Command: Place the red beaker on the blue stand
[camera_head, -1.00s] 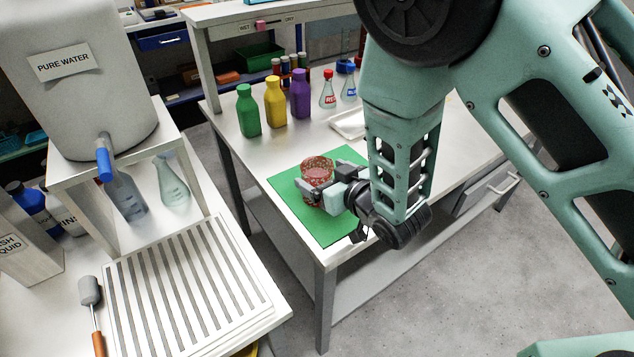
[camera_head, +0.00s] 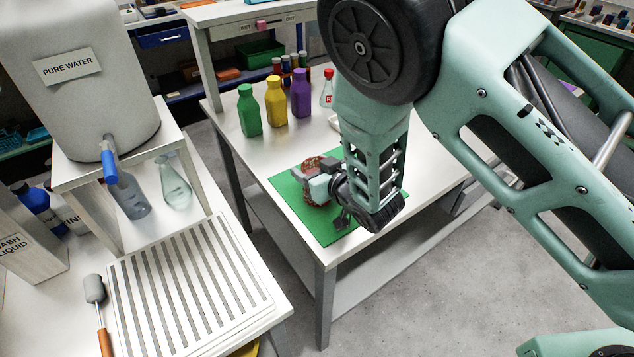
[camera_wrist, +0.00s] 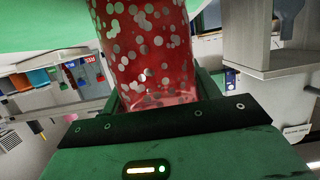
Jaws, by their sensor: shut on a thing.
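The red beaker (camera_head: 311,164), speckled with pale dots, is over the green mat on the white table and partly hidden behind my gripper in the head view. My gripper (camera_head: 319,186) is shut on the beaker. In the wrist view the see-through red beaker (camera_wrist: 145,50) fills the upper middle, close against the gripper. I cannot tell whether the beaker touches the mat. I cannot make out the blue stand in either view.
The green mat (camera_head: 312,224) lies at the table's near corner. Green (camera_head: 249,112), yellow (camera_head: 275,103) and purple (camera_head: 300,95) bottles stand behind it, with a red-capped flask (camera_head: 327,92). A slatted white rack (camera_head: 190,290) and a water tank (camera_head: 75,90) are at left.

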